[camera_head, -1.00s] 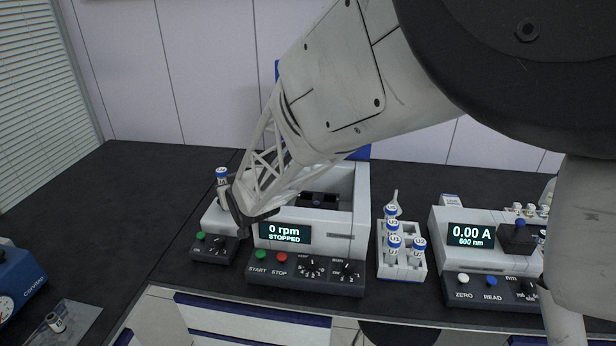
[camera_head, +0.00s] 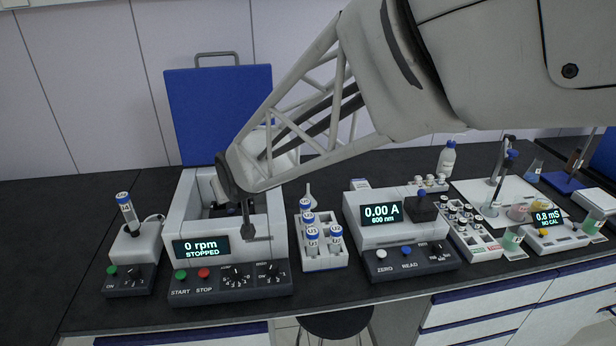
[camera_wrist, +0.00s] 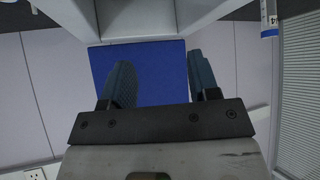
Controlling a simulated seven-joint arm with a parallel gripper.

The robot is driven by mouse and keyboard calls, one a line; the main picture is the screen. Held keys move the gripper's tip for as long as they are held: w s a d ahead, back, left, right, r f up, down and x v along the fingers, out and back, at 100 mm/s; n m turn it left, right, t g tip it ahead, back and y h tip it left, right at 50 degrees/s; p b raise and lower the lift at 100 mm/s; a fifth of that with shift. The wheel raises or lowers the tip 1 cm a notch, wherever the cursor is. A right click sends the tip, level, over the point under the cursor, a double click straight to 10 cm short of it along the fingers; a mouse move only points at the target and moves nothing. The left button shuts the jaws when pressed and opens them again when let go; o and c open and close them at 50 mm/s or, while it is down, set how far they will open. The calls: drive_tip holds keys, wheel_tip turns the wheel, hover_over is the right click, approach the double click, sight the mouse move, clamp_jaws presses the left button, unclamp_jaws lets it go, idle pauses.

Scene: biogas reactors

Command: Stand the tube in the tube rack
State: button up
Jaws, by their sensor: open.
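A clear tube with a blue cap (camera_head: 127,212) stands, leaning slightly, in the small white mixer (camera_head: 137,245) at the left. It seems to show partly at the top right edge of the wrist view (camera_wrist: 268,18). The white tube rack (camera_head: 325,262) stands right of the centrifuge and holds several blue-capped tubes (camera_head: 311,237). My gripper (camera_head: 248,222) hangs over the right part of the open centrifuge, between mixer and rack. In the wrist view its fingers (camera_wrist: 162,78) are apart with nothing between them.
The centrifuge (camera_head: 230,270) reads 0 rpm, stopped; its blue lid (camera_head: 215,105) stands raised behind. A photometer (camera_head: 400,225) is right of the rack, with a vial tray (camera_head: 465,225) beyond. The bench left of the mixer is clear.

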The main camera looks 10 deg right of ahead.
drive_tip(key=s+d+r+m+g+h, duration=0.2)
drive_tip(key=s+d+r+m+h, duration=0.1)
drive_tip(key=s+d, duration=1.1)
drive_tip(key=s+d+m+g, duration=0.2)
drive_tip(key=s+d+g, duration=0.2)
drive_tip(key=s+d, duration=0.7)
drive_tip(key=s, duration=0.3)
drive_tip(key=shift+f+h, duration=0.3)
drive_tip(key=shift+o, duration=1)
drive_tip(key=shift+w, duration=0.1)
